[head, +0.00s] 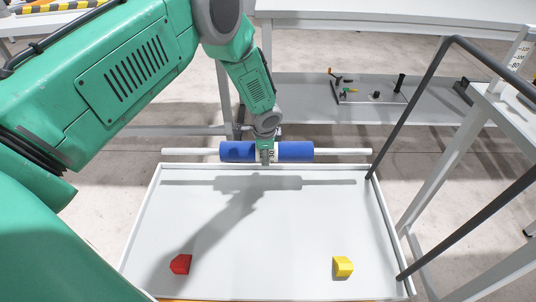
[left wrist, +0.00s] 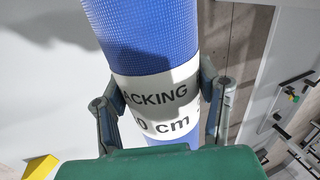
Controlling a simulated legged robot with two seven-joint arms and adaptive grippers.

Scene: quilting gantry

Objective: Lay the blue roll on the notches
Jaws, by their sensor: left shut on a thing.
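The blue roll (head: 236,151) has a white bar sticking out at both ends and lies level across the head view, held above the far edge of the white tray-like table. My left gripper (head: 267,158) is shut around its middle, over a white printed label. In the left wrist view the blue roll (left wrist: 145,35) runs between the two fingers of my left gripper (left wrist: 165,100), with part of the label readable. I cannot make out the notches in either view. My right gripper is not in view.
The rimmed white table (head: 270,230) holds a red block (head: 180,264) and a yellow block (head: 343,266) near its front. A dark tubular frame (head: 408,110) rises along its right side. A grey shelf (head: 300,100) with small tools stands behind.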

